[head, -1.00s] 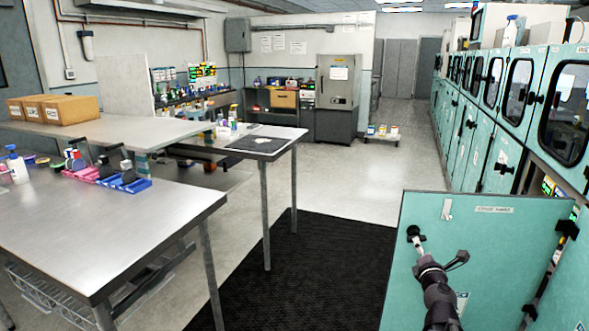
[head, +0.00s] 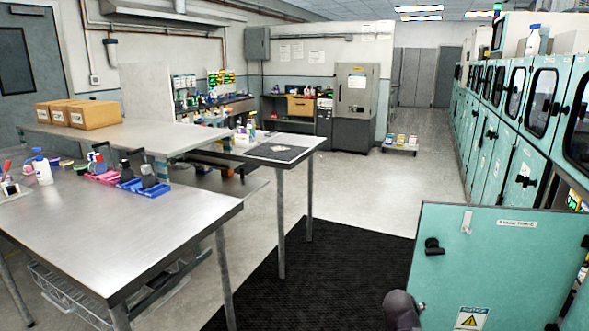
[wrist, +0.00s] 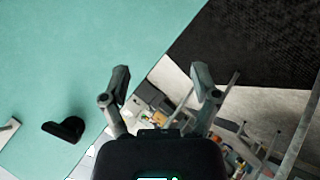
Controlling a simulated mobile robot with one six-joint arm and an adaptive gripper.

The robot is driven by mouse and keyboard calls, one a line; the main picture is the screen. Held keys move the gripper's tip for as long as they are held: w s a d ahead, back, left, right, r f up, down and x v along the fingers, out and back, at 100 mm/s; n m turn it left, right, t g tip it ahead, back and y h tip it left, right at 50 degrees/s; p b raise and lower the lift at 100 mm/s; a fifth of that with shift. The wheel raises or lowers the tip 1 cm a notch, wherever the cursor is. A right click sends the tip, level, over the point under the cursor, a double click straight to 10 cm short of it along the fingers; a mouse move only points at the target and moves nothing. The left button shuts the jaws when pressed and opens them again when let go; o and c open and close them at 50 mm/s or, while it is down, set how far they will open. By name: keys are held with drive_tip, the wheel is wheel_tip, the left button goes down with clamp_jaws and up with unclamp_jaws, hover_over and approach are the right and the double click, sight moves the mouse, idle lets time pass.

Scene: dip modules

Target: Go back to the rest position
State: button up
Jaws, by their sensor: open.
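My gripper (wrist: 163,88) shows in the wrist view with its two fingers spread apart and nothing between them. It is beside the edge of an open teal cabinet door (head: 505,262). The door's black handle (wrist: 66,129) is to the left of the fingers in the wrist view, clear of them. In the head view the same handle (head: 433,246) is near the door's upper left corner. Only a dark part of my arm shows at the bottom edge of the head view, and the fingers are out of that picture.
A steel table (head: 110,232) with bottles and pink and blue trays stands at the left. A second table (head: 290,148) is behind it. A black mat (head: 330,270) covers the floor between the tables and the open door. A row of teal cabinets (head: 500,160) lines the right side.

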drive_tip(key=s+a+f+m+g+y, duration=0.25)
drive_tip(key=s+a, duration=0.25)
drive_tip(key=a, duration=0.3)
drive_tip(key=s+a+f+m+g+y, duration=0.1)
drive_tip(key=s+a+f+g+y, duration=0.25)
drive_tip(key=a, duration=0.45)
wheel_tip(320, 180, up, 18)
drive_tip(key=p, duration=1.7)
drive_tip(key=shift+s+f, duration=0.2)
drive_tip(key=shift+s, duration=0.05)
